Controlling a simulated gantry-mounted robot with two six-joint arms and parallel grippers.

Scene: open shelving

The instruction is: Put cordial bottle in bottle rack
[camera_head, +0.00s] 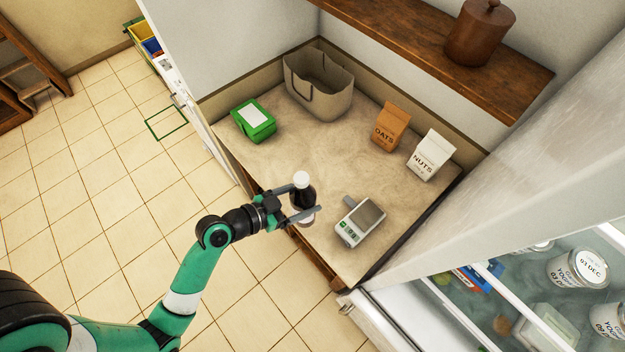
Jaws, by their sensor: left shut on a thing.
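The cordial bottle (303,199) is dark with a white cap and stands about upright at the front edge of the counter. My left gripper (302,211) reaches in from the left and is shut on the bottle, a finger on each side of it. I cannot tell whether the bottle's base touches the counter. I see no clear bottle rack; a wooden edge (318,262) shows below the counter's front, mostly hidden. My right gripper is not in view.
A kitchen scale (360,222) lies right of the bottle. A green box (254,121), beige bag (318,84), oats bag (390,126) and nuts bag (431,155) stand farther back. A wooden shelf (420,40) overhangs. An open fridge (500,310) is at right.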

